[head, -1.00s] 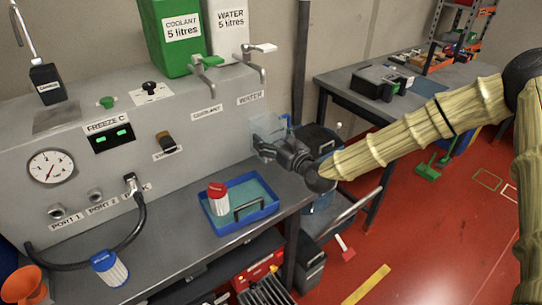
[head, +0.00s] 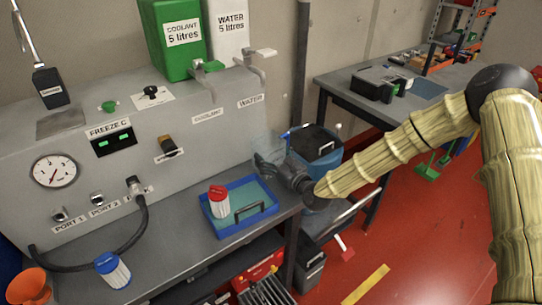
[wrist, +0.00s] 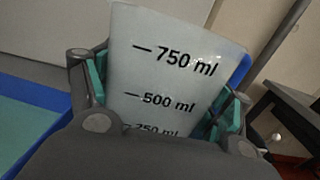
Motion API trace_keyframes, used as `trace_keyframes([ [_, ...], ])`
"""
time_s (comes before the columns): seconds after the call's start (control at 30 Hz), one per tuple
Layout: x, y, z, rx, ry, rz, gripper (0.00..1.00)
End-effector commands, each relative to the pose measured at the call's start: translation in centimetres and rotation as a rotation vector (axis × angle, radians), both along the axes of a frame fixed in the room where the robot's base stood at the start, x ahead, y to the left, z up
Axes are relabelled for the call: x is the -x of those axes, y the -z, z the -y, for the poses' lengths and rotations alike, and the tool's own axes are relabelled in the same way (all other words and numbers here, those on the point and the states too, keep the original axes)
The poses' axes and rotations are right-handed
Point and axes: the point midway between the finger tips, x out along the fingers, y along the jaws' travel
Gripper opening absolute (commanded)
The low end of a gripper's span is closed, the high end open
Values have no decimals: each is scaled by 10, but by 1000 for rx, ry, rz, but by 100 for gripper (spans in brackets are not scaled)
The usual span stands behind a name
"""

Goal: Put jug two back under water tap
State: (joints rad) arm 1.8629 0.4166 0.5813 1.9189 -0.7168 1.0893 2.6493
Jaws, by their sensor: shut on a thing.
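My gripper (head: 268,164) is shut on a translucent jug (head: 268,144), with a finger on each side of it. In the wrist view the jug (wrist: 175,75) is large between the green-padded fingers, with black ml marks; it looks slightly tilted there. Its lower part is hidden by my gripper. The water tap (head: 263,66) has a white lever and sticks out below the white WATER container. In the head view the jug is below the tap's spout with a clear gap, at the bench's right end. I cannot tell whether it touches the bench or is directly under the spout.
A blue tray (head: 213,224) with a red-capped white bottle (head: 219,202) lies on the bench just left of my gripper. The coolant tap (head: 208,75) is left of the water tap. A blue bin (head: 322,158) stands right of the bench. A dark post rises behind.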

Motion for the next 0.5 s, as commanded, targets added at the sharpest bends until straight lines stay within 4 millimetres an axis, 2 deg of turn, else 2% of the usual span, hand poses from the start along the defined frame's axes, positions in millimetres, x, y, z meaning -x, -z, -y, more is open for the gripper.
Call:
trace_keyframes([
  [0.03,0,3,0,-1,0,-1,42],
  [0.07,0,2,0,0,0,0,83],
  [0.13,0,1,0,0,0,0,96],
  [0.17,0,1,0,0,0,0,100],
  [0.5,0,1,0,0,0,0,100],
])
